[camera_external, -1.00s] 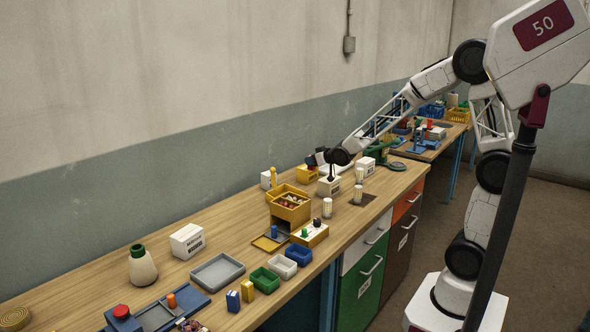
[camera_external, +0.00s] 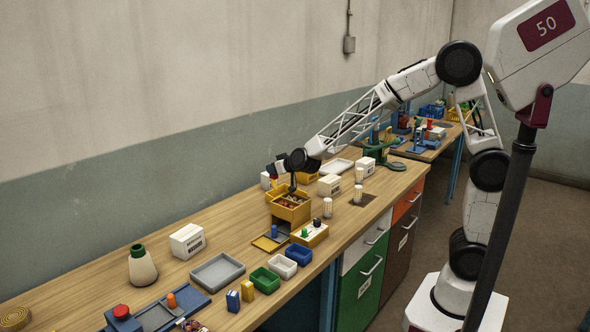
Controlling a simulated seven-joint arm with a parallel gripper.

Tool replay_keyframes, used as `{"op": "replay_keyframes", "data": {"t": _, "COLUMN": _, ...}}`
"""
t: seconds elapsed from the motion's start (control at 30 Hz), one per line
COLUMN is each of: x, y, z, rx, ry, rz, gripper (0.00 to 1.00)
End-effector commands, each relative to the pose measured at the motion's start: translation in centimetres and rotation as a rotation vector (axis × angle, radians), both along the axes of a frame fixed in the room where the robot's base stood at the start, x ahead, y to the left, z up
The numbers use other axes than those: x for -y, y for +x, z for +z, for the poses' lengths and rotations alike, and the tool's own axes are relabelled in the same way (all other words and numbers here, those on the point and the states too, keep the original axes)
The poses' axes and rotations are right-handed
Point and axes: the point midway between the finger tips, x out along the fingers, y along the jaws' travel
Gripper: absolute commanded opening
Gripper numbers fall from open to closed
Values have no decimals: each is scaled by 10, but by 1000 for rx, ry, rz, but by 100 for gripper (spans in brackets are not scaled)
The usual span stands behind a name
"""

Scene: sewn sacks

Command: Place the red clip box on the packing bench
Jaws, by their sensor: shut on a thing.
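My gripper (camera_external: 292,187) is at the far end of my arm, low over the yellow two-part box (camera_external: 290,214) on the long wooden bench (camera_external: 225,245). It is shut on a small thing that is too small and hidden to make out. I cannot pick out a red clip box for certain. The yellow box has small reddish and pale pieces inside. A second wooden bench (camera_external: 423,155) stands at the back right; no label shows which one is the packing bench.
A white box (camera_external: 329,185) and white canisters (camera_external: 358,194) stand right of the yellow box. Green (camera_external: 265,281), white and blue trays and a grey tray (camera_external: 217,272) lie nearer. Bare wood lies along the wall side, left of the yellow box.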

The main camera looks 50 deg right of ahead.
Motion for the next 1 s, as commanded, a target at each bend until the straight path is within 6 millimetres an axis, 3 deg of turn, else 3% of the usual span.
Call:
{"op": "replay_keyframes", "data": {"t": 0.53, "x": -117, "y": -7, "z": -3, "rx": 0, "ry": 1, "rz": -18, "gripper": 4}}
{"op": "replay_keyframes", "data": {"t": 1.0, "x": -226, "y": -34, "z": -13, "rx": 0, "ry": 1, "rz": -33, "gripper": 4}}
